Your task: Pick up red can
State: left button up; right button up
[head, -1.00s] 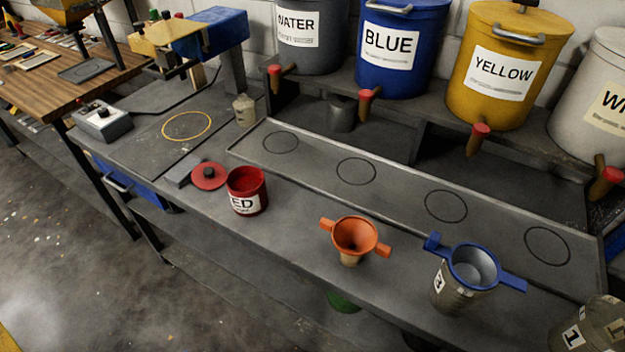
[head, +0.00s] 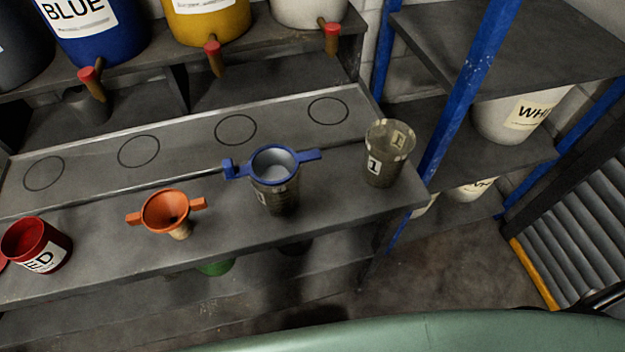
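The red can (head: 38,246) stands upright on the grey workbench (head: 107,260) at the far left of the head view. It is open at the top, shows red inside, and has a white label of which "ED" can be read. A bit of a red lid shows at the left edge beside it. Neither of my grippers is in view, and nothing is holding the can.
An orange funnel (head: 166,212), a blue-rimmed strainer on a cup (head: 275,180) and a cup marked 1 (head: 388,153) stand right of the can. Blue and yellow buckets (head: 205,20) sit behind. A blue-post shelf (head: 470,75) and rollers (head: 580,205) are at right.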

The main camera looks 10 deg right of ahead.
aim_at(30, 241)
jog(key=u, duration=1.65)
jog(key=k+j+z, duration=0.1)
jog(key=j, duration=0.3)
jog(key=k+j+z, duration=0.1)
jog(key=j, duration=0.3)
jog(key=k+j+z, duration=0.1)
jog(key=j, duration=0.25)
